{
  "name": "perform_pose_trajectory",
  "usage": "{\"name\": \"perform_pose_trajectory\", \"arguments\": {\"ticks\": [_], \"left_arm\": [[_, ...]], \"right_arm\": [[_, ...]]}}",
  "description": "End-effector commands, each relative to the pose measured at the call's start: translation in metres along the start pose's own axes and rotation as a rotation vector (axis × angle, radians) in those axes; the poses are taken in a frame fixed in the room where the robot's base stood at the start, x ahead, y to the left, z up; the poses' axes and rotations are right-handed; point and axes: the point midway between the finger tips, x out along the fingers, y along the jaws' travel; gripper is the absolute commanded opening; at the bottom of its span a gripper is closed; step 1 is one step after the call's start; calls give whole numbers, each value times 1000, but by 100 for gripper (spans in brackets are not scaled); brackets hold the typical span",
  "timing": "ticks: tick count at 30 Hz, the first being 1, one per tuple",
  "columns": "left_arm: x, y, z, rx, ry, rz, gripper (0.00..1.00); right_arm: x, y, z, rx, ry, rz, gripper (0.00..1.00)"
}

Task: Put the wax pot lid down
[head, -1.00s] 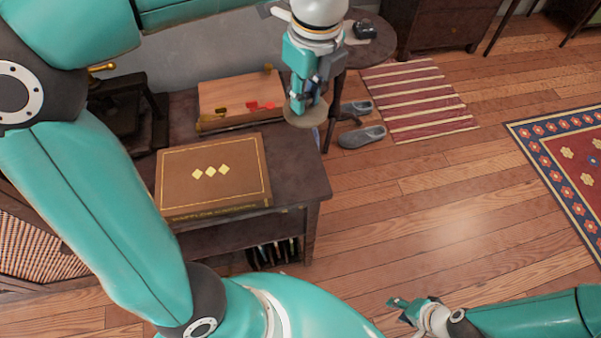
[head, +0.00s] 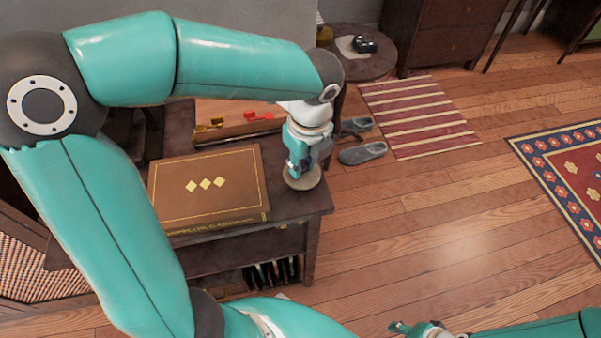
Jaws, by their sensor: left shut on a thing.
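The wax pot lid (head: 303,180) is a small round tan-brown disc in the head view, over the right end of the dark wooden table (head: 318,203). My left gripper (head: 299,168) points down and is shut on the lid from above. The lid is close to the tabletop, right of the large brown book; I cannot tell whether it touches the wood. My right gripper (head: 402,327) is low at the bottom edge, away from the table; it is small and its jaws are unclear. I cannot pick out the wax pot itself.
The brown book (head: 205,190) with gold diamonds fills the table's middle. Behind it is a wooden box (head: 230,122) with red and yellow pieces, partly hidden by my arm. Grey slippers (head: 362,153) and a striped rug (head: 418,115) lie on the floor to the right. A round side table (head: 362,66) stands behind.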

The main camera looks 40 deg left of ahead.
Motion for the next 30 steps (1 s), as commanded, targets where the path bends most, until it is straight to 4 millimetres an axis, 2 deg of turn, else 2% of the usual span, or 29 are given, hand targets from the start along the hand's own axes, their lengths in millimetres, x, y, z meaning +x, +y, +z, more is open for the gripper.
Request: {"name": "perform_pose_trajectory", "arguments": {"ticks": [3,7,19,20,24,30], "left_arm": [[20,1,-3,1,1,5,0],[35,0,-4,0,1,4,0],[40,0,-5,1,1,1,0],[40,0,-5,1,1,1,24],[39,0,-5,1,1,1,47],[39,0,-5,1,1,1,48]], "right_arm": [[6,2,0,0,0,0,40],[10,4,0,0,0,0,40],[11,4,0,0,0,0,40],[11,4,0,0,0,0,40],[10,4,0,0,0,0,40],[10,4,0,0,0,0,40]]}}
